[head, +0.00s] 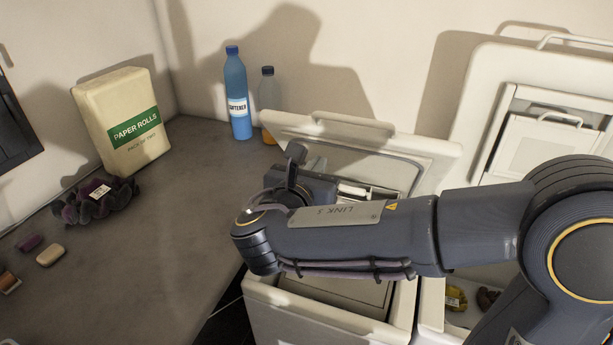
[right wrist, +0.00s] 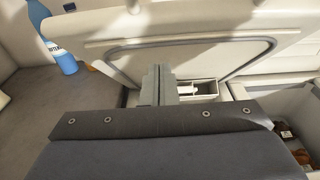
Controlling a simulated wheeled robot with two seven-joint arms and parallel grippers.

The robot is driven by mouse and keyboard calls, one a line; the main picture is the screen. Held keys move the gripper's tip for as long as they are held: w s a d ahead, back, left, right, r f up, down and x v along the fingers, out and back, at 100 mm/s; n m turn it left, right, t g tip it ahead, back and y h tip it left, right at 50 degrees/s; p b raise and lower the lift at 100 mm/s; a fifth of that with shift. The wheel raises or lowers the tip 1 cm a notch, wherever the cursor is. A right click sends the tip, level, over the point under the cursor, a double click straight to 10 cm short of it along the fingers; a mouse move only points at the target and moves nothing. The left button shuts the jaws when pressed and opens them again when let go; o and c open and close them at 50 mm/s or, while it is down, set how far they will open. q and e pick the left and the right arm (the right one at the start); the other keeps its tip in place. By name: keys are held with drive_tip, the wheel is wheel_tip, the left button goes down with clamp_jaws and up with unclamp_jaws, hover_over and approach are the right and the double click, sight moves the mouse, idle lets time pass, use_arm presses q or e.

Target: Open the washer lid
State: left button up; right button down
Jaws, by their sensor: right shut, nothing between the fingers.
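The left white toploader (head: 330,318) has its lid (head: 420,150) raised and tilted back, with the underside and its grey seal facing me. A handle bar (head: 340,121) shows on the lid's top edge. The lid also fills the upper part of the right wrist view (right wrist: 205,35). My right gripper (head: 316,165) is shut and empty in front of the raised lid's underside; its closed fingers show in the right wrist view (right wrist: 158,75). Whether they touch the lid, I cannot tell. My right forearm hides much of the left machine's opening. My left gripper is not in view.
The right toploader's lid (head: 487,95) stands upright; coloured items (head: 456,298) lie in its opening. On the grey counter (head: 180,240) left are a paper rolls pack (head: 120,120), a blue softener bottle (head: 237,95), a second bottle (head: 267,95) and a dark scrunched cloth (head: 95,205).

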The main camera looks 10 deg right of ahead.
sight(330, 137)
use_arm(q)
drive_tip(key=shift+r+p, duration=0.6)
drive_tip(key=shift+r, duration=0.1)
use_arm(e)
drive_tip(key=shift+w+d+r, duration=0.5)
drive_tip(key=shift+w+r, duration=0.1)
drive_tip(key=shift+w, duration=0.15)
drive_tip(key=shift+w+d+r, duration=0.45)
drive_tip(key=shift+w+r, duration=0.15)
drive_tip(key=shift+w, duration=0.1)
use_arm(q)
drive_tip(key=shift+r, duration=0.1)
use_arm(e)
drive_tip(key=shift+r, duration=0.1)
